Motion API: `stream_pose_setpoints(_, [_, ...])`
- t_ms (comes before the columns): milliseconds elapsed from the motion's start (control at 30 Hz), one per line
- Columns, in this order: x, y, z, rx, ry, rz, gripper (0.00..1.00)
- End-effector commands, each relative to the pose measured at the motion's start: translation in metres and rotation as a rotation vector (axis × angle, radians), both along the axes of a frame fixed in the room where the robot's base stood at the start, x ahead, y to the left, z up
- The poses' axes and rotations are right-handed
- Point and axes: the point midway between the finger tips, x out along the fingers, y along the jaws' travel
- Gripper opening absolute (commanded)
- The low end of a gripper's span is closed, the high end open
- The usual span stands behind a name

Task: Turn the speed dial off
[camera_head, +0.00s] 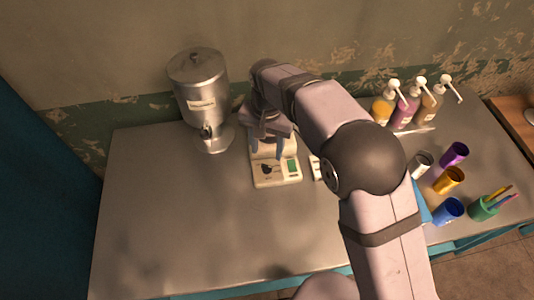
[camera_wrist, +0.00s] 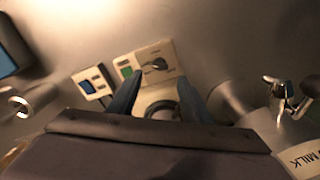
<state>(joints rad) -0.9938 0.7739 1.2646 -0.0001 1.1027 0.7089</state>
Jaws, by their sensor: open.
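A cream bench device (camera_head: 277,181) stands on the metal table, with a dark speed dial (camera_head: 267,169) on its front panel and a green display (camera_head: 293,164) to the dial's right. In the wrist view the dial (camera_wrist: 156,65) shows just beyond the fingertips, roughly between their lines, with the green display (camera_wrist: 126,71) to its left. My gripper (camera_head: 266,150) is open and empty above the device, its two blue-grey fingers pointing down. In the wrist view the gripper (camera_wrist: 160,81) shows no contact with the dial. The dial's exact setting is too small to read.
A metal milk dispenser (camera_head: 200,100) with a tap stands left of the device. A small switch box (camera_head: 316,168) sits close to its right. Pump bottles (camera_head: 407,108) and coloured cups (camera_head: 449,181) are further right. The table's left front is clear.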

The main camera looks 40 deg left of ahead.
Motion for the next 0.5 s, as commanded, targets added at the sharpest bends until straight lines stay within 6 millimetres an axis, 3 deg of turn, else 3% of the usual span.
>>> stream_pose_setpoints(267, [0.0, -0.001, -0.006, -0.002, 0.001, -0.02, 0.45])
stream_pose_setpoints(500, [-0.001, -0.001, -0.029, -0.004, 0.003, -0.019, 0.45])
